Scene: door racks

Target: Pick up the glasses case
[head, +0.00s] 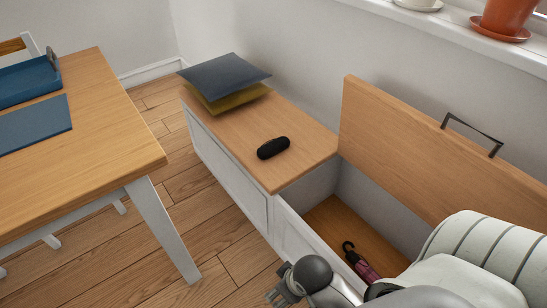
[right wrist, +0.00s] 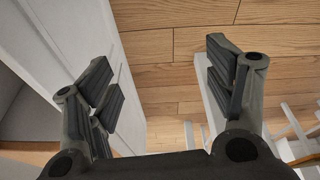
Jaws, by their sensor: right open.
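The black glasses case (head: 273,148) lies on the closed wooden top of the storage bench (head: 228,125), near the edge by the open compartment. It does not show in the right wrist view. My right gripper (head: 283,287) is low at the bottom of the head view, in front of the open compartment and well apart from the case. In the right wrist view my right gripper (right wrist: 165,82) is open with nothing between its fingers. My left gripper is not in view.
The bench's right lid (head: 430,150) stands raised, with a dark handle. A folded umbrella (head: 360,262) lies in the open compartment. Cushions (head: 225,73) are stacked at the bench's far end. A wooden table (head: 105,150) stands left; bare floor (head: 165,215) separates them.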

